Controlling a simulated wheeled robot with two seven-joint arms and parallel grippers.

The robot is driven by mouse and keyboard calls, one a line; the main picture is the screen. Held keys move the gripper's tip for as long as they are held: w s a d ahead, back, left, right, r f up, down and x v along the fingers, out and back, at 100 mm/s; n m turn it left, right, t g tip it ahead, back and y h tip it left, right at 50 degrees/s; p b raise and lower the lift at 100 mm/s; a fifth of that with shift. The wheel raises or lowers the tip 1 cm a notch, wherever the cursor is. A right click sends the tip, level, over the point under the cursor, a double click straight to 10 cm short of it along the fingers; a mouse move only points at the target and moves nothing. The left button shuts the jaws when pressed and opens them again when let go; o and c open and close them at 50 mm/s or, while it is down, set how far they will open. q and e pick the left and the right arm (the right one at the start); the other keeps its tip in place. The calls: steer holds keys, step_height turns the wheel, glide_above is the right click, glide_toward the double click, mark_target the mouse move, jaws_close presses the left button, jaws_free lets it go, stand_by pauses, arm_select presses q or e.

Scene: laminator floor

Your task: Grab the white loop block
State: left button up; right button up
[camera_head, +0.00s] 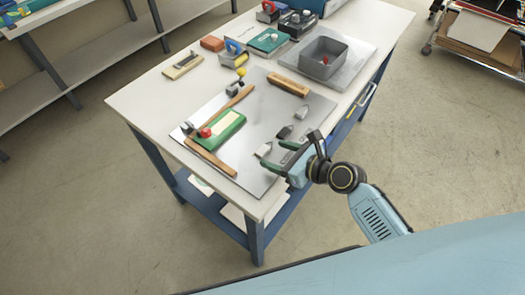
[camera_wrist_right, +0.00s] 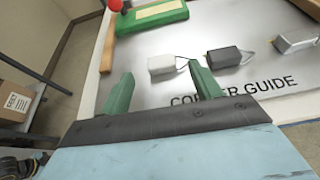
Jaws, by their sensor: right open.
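The white loop block (camera_wrist_right: 162,66) lies on the metal plate in the right wrist view, just beyond my fingertips and roughly between them. Its thin wire loop points right, near my right-hand fingertip; I cannot tell if they touch. In the head view the white block (camera_head: 264,150) is at the near side of the plate. My right gripper (camera_head: 278,156) is open and empty beside it; its green fingers (camera_wrist_right: 160,72) are spread wide in the wrist view. A dark loop block (camera_wrist_right: 228,57) and a light grey block (camera_wrist_right: 297,40) lie to the right. My left gripper is out of view.
The metal plate (camera_head: 262,100) lies on a white table (camera_head: 150,105). A green block (camera_head: 219,130) with a red knob and wooden strips (camera_head: 288,84) lie on the plate. A grey bin (camera_head: 323,58) and several small tools stand toward the back. The plate's middle is clear.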

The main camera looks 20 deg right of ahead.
mark_target(263, 150)
steer(key=x, duration=0.4)
steer(key=shift+w+a+f+b, duration=0.1)
steer(key=shift+w+b, duration=0.05)
steer(key=shift+b, duration=0.2)
steer(key=shift+c, duration=0.4)
steer(key=c, duration=1)
